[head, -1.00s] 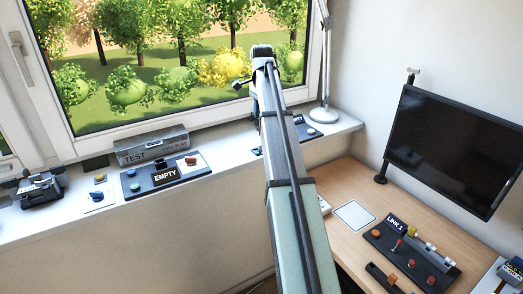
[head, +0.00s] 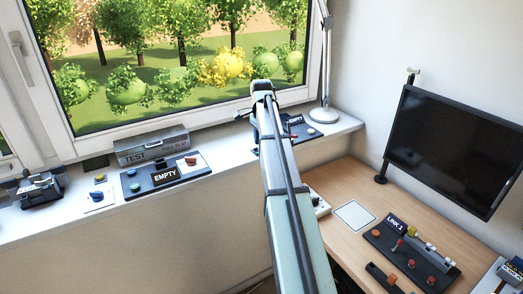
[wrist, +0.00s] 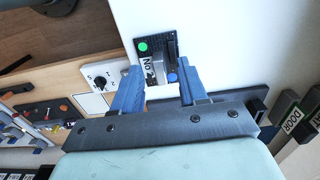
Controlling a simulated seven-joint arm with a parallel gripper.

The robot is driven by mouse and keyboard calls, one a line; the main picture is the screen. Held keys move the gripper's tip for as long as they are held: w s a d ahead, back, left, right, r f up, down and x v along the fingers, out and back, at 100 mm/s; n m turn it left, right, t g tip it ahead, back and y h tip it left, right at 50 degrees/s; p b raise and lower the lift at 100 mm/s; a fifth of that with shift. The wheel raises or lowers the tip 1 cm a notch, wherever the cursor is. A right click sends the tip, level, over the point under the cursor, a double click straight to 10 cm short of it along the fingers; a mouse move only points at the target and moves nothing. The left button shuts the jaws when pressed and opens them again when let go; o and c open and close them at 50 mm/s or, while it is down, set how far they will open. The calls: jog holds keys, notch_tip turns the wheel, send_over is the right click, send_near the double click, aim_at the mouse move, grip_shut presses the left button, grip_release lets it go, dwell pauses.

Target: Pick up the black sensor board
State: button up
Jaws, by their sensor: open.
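A small black board (wrist: 168,46) with a green button, a blue knob and a partly visible "NO" label lies on the white surface in the wrist view. I take it to be the black sensor board. My gripper (wrist: 158,74) is open, and its two blue fingers frame the lower part of this board. The fingers hide part of it, and I cannot tell whether they touch it. In the head view my gripper (head: 262,90) is over the windowsill, seen from behind, and my arm covers whatever lies directly under it.
A dark board labelled EMPTY (head: 299,132) lies right of my arm on the sill, near a lamp (head: 324,113). Another EMPTY board (head: 143,186) and a grey TEST box (head: 150,148) are at left. The desk (head: 340,180) holds a LINK 1 board (head: 381,238).

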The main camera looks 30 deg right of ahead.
jog(key=shift+f, duration=0.1)
jog(key=shift+c, duration=0.3)
grip_shut()
notch_tip(320, 180, up, 9)
jog(key=w+d, duration=0.5)
jog(key=d, duration=0.7)
jog(key=shift+w, duration=0.25)
